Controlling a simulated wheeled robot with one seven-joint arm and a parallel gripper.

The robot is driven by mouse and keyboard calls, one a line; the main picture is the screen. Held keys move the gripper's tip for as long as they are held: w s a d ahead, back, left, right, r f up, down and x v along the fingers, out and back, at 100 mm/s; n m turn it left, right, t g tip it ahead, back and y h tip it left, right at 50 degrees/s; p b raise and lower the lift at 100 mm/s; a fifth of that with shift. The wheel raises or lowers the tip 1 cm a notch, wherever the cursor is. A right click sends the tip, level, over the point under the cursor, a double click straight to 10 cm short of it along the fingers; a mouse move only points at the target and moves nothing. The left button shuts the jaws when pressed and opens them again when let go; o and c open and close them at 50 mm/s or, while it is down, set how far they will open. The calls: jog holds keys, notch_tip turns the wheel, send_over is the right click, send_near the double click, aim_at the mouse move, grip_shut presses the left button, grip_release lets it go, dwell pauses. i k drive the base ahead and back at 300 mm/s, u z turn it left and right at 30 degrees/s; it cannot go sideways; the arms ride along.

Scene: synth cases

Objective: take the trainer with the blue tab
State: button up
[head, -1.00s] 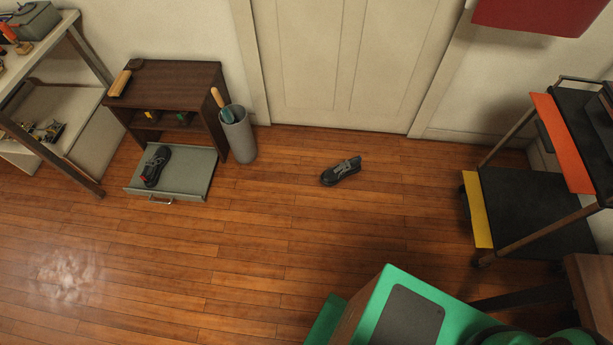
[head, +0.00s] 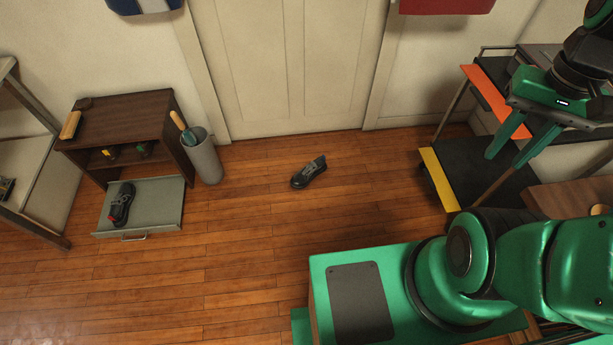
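A dark grey trainer (head: 310,173) lies on the wooden floor in front of the door; I cannot make out any tab colour on it. Another dark trainer (head: 122,205) lies on the pulled-out grey drawer (head: 165,205) of the brown cabinet and shows a red patch at its near end. Inside the cabinet, small yellow (head: 109,153) and green (head: 145,149) patches show on dark shapes in shadow. I see no blue tab on any shoe. My gripper (head: 504,160) is at the right, above the trolley, fingers apart and empty, far from both trainers.
The brown cabinet (head: 125,117) stands against the wall, with a grey bin (head: 203,158) beside it. The black trolley (head: 460,165) with yellow and orange edges stands right. A wooden table (head: 570,199) is near my arm. The floor between is clear.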

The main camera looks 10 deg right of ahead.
aim_at(301, 179)
jog(key=u, duration=0.1)
jog(key=i, duration=1)
jog(key=z, duration=0.1)
